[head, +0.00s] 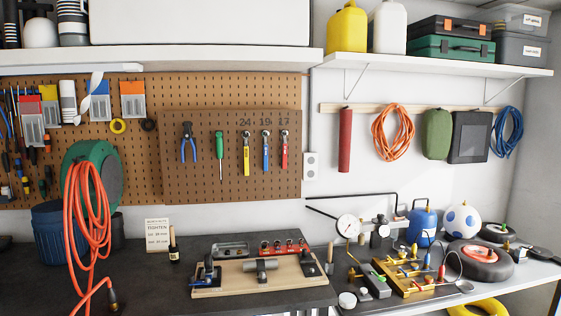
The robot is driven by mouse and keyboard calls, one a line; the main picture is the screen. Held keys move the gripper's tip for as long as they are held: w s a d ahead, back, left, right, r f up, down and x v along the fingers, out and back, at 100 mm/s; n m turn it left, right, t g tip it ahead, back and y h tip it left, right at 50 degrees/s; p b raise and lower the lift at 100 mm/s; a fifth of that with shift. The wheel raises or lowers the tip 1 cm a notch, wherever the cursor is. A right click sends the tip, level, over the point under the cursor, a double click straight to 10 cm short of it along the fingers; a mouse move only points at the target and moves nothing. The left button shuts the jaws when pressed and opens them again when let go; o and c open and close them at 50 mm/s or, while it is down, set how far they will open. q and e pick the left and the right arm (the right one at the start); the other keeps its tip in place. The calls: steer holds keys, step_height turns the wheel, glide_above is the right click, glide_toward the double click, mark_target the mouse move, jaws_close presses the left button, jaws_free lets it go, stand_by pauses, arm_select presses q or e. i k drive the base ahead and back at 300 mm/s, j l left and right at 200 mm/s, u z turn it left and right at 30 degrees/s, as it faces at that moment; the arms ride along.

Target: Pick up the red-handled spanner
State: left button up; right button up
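The red-handled spanner (284,155) hangs upright on the brown pegboard panel (175,185), under the number 17. It is the rightmost of three spanners in a row. The blue-handled spanner (266,155) hangs just left of it under 19. The yellow-handled spanner (246,160) hangs further left under 24. Neither of my grippers shows in the head view.
Blue pliers (188,143) and a green screwdriver (219,150) hang left of the spanners. Below, a wooden board (225,287) with fixtures lies on the dark bench. An orange hose on a green reel (112,165) stands at left. A white shelf (200,60) overhangs the pegboard.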

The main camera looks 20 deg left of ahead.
mark_target(284, 163)
steer(key=i+j, duration=0.65)
steer(key=i, duration=0.15)
steer(key=i+j, duration=0.6)
steer(key=i, duration=0.2)
steer(key=l+u, duration=0.1)
steer(key=l, duration=0.25)
steer(key=i+l+u, duration=0.1)
steer(key=l, duration=0.25)
